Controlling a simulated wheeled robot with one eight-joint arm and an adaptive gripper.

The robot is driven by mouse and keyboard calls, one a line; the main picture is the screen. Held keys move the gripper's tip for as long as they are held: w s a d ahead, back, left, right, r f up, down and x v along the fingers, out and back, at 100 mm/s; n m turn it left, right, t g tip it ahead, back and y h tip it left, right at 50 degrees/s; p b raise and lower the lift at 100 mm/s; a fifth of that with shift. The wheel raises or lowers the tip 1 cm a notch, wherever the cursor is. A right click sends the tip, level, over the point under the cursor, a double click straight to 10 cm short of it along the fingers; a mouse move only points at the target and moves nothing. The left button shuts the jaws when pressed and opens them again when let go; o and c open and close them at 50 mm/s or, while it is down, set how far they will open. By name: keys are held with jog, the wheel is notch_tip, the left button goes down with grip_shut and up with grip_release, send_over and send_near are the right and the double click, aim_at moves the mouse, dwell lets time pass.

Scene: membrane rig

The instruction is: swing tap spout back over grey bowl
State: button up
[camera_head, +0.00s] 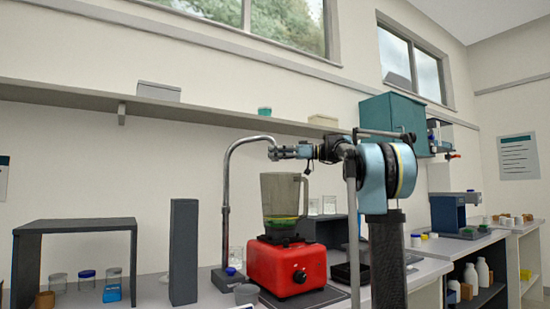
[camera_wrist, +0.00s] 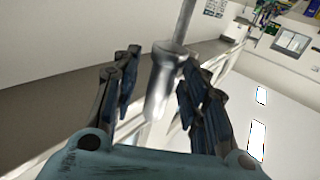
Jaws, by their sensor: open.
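The chrome tap spout (camera_head: 225,190) rises from the bench and arches over to the right, its end high above the bench near the blender jug. My gripper (camera_head: 274,152) is at the spout's end, reaching in from the right. In the wrist view the spout's metal end (camera_wrist: 163,85) lies between the two open fingers of my gripper (camera_wrist: 157,78), with gaps on both sides. A small grey bowl (camera_head: 246,293) stands on the bench in front of the tap's base, partly cut by the picture's lower edge.
A red blender (camera_head: 286,268) with a clear jug (camera_head: 281,196) stands right of the tap, below my gripper. A dark grey upright block (camera_head: 184,250) and a grey stand (camera_head: 75,226) are on the left. A wall shelf (camera_head: 200,112) runs behind and above.

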jog(key=shift+a, duration=0.1)
jog(key=shift+c, duration=0.5)
grip_shut()
